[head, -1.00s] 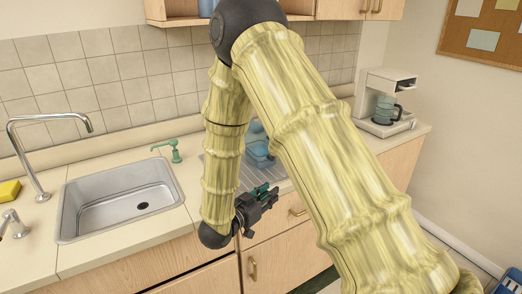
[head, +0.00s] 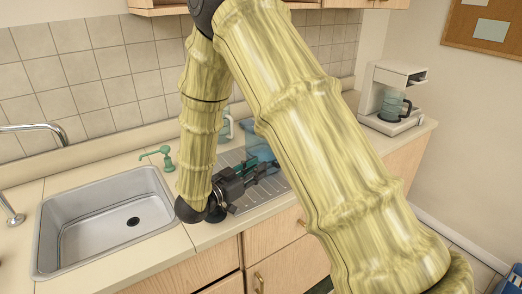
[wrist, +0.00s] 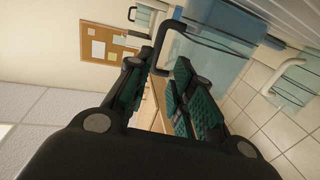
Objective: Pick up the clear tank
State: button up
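A clear, bluish tank (wrist: 228,42) with a black handle (wrist: 172,32) fills the top of the wrist view, just beyond my fingertips. In the head view a blue see-through body (head: 261,146), apparently the same tank, stands on the ribbed drainboard, partly hidden by my arm and gripper. My gripper (wrist: 160,70) is open, its green-padded fingers apart. The handle's end reaches toward the gap between them; I cannot tell whether it touches. In the head view my gripper (head: 268,167) is low over the drainboard, beside the blue body.
Another clear bluish container with a pale handle (wrist: 290,72) is at the right of the wrist view. The sink (head: 105,225) and green soap pump (head: 163,157) are left of my arm. A coffee maker (head: 392,100) stands on the right counter. Wall cabinets (head: 345,20) hang above.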

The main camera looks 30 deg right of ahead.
jog(key=p+x, duration=0.1)
jog(key=x, duration=0.5)
jog(key=shift+s+d+p, duration=0.15)
jog(key=shift+d+p, duration=0.2)
jog(key=shift+d, duration=0.05)
jog(key=shift+f+p+x, duration=0.1)
jog(key=shift+p+x, duration=0.2)
jog(key=shift+x, duration=0.65)
jog(key=shift+f+p+x, duration=0.15)
jog(key=shift+p+x, duration=0.1)
jog(key=shift+x, duration=0.7)
grip_shut()
